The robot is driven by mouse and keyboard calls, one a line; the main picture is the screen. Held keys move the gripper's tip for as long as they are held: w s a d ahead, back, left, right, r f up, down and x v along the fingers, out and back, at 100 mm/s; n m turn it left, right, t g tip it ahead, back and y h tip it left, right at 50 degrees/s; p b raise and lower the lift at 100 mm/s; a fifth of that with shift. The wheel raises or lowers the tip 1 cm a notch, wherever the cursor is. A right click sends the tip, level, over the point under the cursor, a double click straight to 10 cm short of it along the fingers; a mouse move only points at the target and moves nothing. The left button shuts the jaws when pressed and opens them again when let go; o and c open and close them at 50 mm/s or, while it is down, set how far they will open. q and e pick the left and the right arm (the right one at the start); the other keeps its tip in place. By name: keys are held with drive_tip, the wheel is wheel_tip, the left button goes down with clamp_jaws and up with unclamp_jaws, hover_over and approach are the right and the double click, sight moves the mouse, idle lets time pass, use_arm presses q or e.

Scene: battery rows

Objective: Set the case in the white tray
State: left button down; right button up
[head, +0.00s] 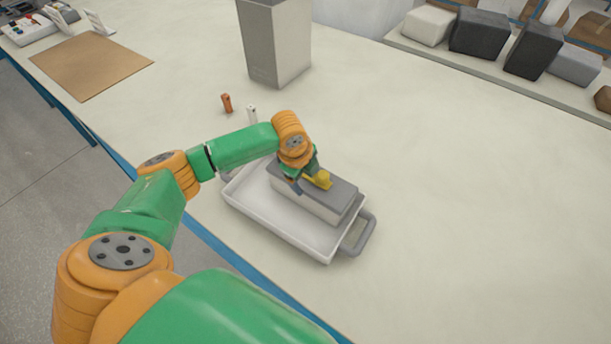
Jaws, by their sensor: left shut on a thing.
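The case (337,197), a long box with a grey top and pale sides, is over the right-hand part of the white tray (282,230). A yellow piece (321,179) shows at the middle of its top. I cannot tell whether its underside touches the tray floor. My left gripper (311,180) reaches down to the top of the case and is shut on it; the fingertips are mostly hidden by the wrist. The tray's left part is bare, and a grey handle (362,234) sticks out at its right end. My right gripper is not in view.
A small orange battery (227,103) and a white one (252,114) stand beyond the tray. A tall grey bin (275,45) stands behind them. A brown mat (90,64) lies at far left. Dark and grey blocks (479,33) line the back-right shelf. The table's right side is clear.

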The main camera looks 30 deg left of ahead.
use_arm(q)
unclamp_jaws()
drive_tip(key=shift+s, duration=0.1)
drive_tip(key=v, duration=1.2)
